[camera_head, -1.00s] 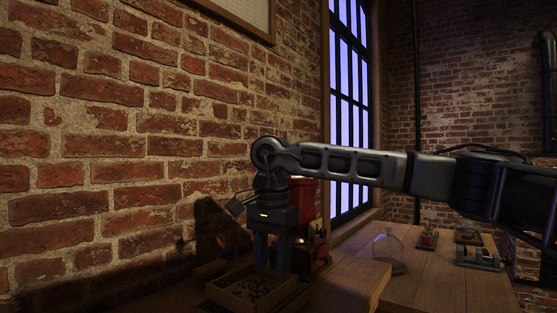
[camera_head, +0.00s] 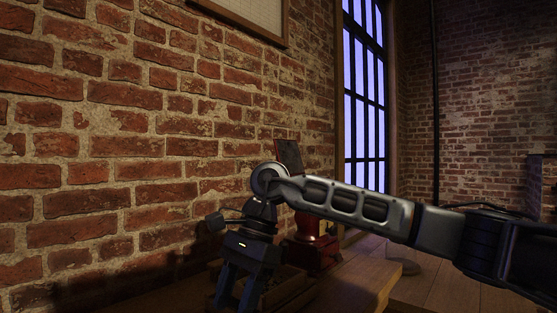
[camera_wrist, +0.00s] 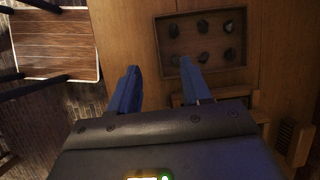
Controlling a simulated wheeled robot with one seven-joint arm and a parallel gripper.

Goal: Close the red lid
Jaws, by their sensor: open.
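The red lid (camera_head: 289,155) shows in the head view as a dark panel standing tilted up above my arm, with a red rim. Below it is a red body (camera_head: 318,252), partly hidden behind my arm. My gripper (camera_head: 238,289) points down to the left of the red body and nearer the camera, apart from the lid. In the wrist view its two blue fingers (camera_wrist: 160,86) are spread with nothing between them. I cannot make out the red lid in the wrist view.
A shallow wooden tray (camera_wrist: 164,50) with several dark lumps lies ahead of the fingers in the wrist view. A wooden-topped piece (camera_wrist: 54,45) stands at left, past the table edge. In the head view a brick wall (camera_head: 120,130) rises close behind my gripper.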

